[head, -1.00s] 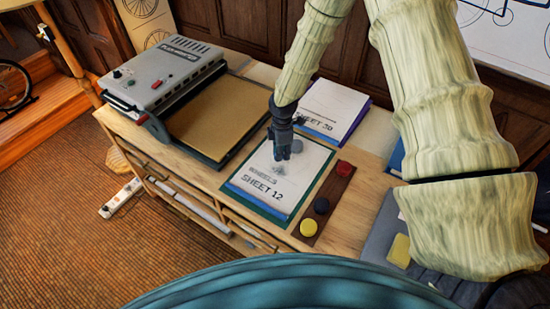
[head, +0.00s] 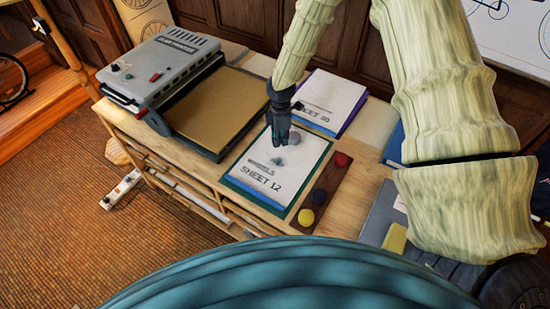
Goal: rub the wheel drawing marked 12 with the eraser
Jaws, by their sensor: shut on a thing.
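Sheet 12 (head: 288,184), a white sheet lettered WHEELS and SHEET 12, lies on a green-edged board at the middle of the desk. A small grey smudged wheel drawing (head: 279,163) shows on it above the lettering. My dark gripper (head: 281,146) points down over the upper part of this sheet, just above the drawing in the picture. It is shut on the eraser, which its fingers mostly hide. A grey rounded shape (head: 294,137) shows right beside the fingers; I cannot tell whether it is part of the eraser. Contact with the paper cannot be made out.
Sheet 30 (head: 333,97) lies behind, near my gripper. A brown strip (head: 319,197) with red, dark and yellow round pieces is right of sheet 12. A grey machine (head: 165,65) with a brown bed stands left. A yellow block (head: 396,238) is at the lower right.

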